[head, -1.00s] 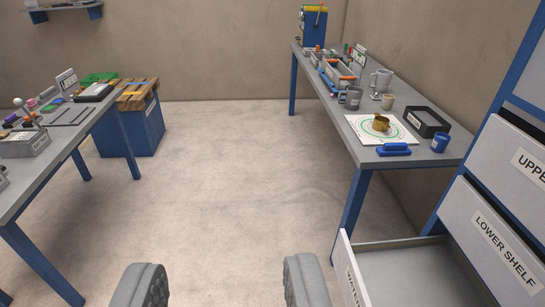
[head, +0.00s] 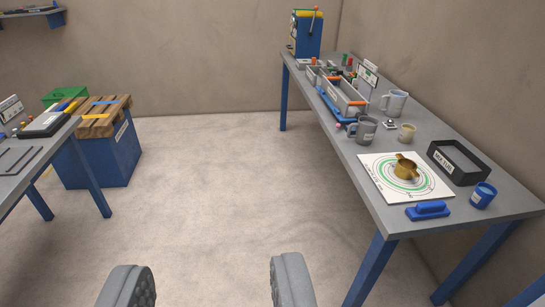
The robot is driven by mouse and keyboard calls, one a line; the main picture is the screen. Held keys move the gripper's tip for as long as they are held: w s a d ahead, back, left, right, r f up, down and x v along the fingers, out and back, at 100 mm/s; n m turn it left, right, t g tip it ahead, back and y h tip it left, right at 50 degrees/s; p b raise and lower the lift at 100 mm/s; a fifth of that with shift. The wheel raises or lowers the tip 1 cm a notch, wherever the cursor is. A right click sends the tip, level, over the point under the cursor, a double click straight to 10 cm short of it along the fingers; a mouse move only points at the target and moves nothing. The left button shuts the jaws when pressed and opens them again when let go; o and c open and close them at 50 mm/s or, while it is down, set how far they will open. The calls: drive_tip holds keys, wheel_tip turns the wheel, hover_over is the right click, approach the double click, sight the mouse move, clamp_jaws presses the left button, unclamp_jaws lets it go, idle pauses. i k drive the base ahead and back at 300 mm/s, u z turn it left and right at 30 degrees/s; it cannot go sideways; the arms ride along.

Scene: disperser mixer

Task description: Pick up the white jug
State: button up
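A pale, whitish jug (head: 394,102) with a handle on its left stands upright on the right-hand table (head: 455,200), toward its wall side. A darker grey jug (head: 364,130) stands nearer the table's left edge, and a small beige cup (head: 407,133) stands between and in front of them. My gripper (head: 210,283) shows as two grey fingers at the bottom of the head view. They are wide apart with only floor between them. It is empty and well short of the table, to the left of the jugs.
A white mat (head: 375,170) carries a brass cup (head: 405,169). A black tray (head: 466,151), blue mug (head: 483,195) and blue-handled block (head: 428,210) stand near it. A grey divided bin (head: 347,103) lies left of the whitish jug. The floor (head: 215,190) between the tables is clear.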

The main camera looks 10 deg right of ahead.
sight(396, 100)
drive_tip(key=z, duration=0.1)
drive_tip(key=i, duration=1.25)
drive_tip(key=z, duration=0.4)
drive_tip(key=i, duration=1.9)
drive_tip(key=z, duration=0.25)
